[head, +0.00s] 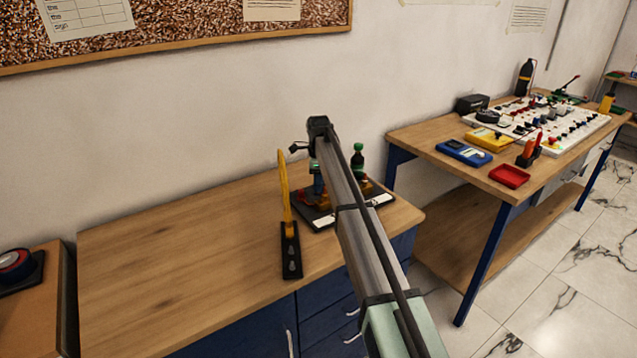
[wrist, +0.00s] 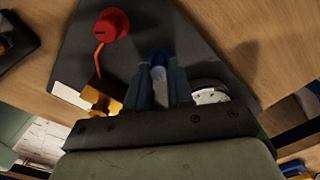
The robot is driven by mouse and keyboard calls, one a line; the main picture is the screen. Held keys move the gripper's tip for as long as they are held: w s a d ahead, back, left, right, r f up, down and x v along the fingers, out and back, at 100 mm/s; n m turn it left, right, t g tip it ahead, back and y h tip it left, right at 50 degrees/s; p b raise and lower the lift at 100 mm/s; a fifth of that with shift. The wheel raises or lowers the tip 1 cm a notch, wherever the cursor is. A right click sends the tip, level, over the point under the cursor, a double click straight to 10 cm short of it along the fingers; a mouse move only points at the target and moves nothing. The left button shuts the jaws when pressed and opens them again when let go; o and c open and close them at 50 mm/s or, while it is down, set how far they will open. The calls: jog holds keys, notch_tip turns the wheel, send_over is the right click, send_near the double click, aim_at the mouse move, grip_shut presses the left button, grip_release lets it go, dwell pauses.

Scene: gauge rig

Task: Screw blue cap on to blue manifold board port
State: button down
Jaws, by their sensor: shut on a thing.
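In the wrist view, my gripper (wrist: 158,70) points down at the dark board (wrist: 150,30). Its two bluish fingers are shut on the blue cap (wrist: 158,74), of which only a small part shows between the fingertips. The blue port is hidden, so I cannot tell whether the cap touches it. In the head view, the manifold board (head: 378,202) lies at the bench's right end, partly covered by my arm. My gripper (head: 316,190) is low over its left part and barely visible there.
On the board, a red knob (wrist: 111,24), brass fitting (wrist: 104,96) and pale round gauge (wrist: 210,95) surround the gripper. A green-topped dark part (head: 357,160) rises behind my arm. A yellow handle stands in a black holder (head: 291,258) left of the board. The bench's left is clear.

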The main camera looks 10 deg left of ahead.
jog(key=m, duration=0.5)
dwell(0.5)
jog(key=m, duration=0.5)
jog(key=shift+w, duration=0.1)
jog(key=c, duration=1.2)
grip_release()
